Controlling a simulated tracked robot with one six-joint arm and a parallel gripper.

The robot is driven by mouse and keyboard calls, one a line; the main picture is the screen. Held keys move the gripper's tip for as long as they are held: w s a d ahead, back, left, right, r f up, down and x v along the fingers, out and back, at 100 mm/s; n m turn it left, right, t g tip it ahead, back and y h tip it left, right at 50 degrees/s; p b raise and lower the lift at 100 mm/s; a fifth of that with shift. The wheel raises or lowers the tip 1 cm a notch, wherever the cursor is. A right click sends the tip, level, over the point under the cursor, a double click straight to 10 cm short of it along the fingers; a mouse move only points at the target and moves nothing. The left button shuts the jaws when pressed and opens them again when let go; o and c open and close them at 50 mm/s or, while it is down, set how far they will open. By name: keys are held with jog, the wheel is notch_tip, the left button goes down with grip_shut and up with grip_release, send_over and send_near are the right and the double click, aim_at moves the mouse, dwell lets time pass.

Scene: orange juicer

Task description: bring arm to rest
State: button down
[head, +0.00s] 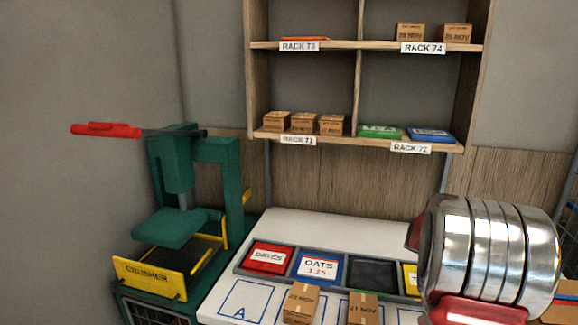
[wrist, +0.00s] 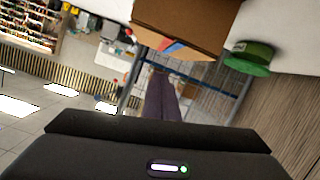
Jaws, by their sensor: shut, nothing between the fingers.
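My gripper (wrist: 163,92) shows in the wrist view as dark fingers closed together, reaching up from a black housing with a small lit indicator. Nothing is held between them. The wrist view is tilted, with a brown box-like surface (wrist: 185,22) above the fingers and a round green object (wrist: 250,57) to the right. I cannot tell their distance from the fingers. The gripper's fingers are not clearly visible in the head view, where a shiny ribbed silver and red form covers the lower right.
A green crusher (head: 180,215) with a red handle stands left. A white table (head: 330,228) holds a grey tray of coloured packs (head: 318,268) and small cartons (head: 301,303). A wooden rack (head: 360,80) with boxes hangs behind. Floor shows left in the wrist view.

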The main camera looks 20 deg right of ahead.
jog(key=s+a+f+n+t+y, duration=0.1)
jog(key=s+a+f+n+y, duration=0.15)
jog(key=a+f+n, duration=0.4)
jog(key=w+a+f+n+t+y, duration=0.2)
jog(key=a, duration=0.4)
jog(key=w+a+f+n+t+y, duration=0.1)
jog(key=w+a+n+y, duration=0.15)
jog(key=a, duration=0.35)
jog(key=a+r+n+t+y, duration=0.1)
jog(key=a+r+n+t, duration=0.1)
jog(key=a, duration=1)
jog(key=w+a+r+n+t+y, duration=0.1)
jog(key=a+n+t, duration=0.4)
jog(key=a, duration=0.8)
jog(key=a+r+n+t+y, duration=0.3)
jog(key=a+r+n, duration=0.1)
jog(key=a, duration=0.8)
jog(key=shift+w+a+r, duration=0.15)
jog(key=shift+a+r, duration=0.05)
jog(key=shift+r, duration=0.3)
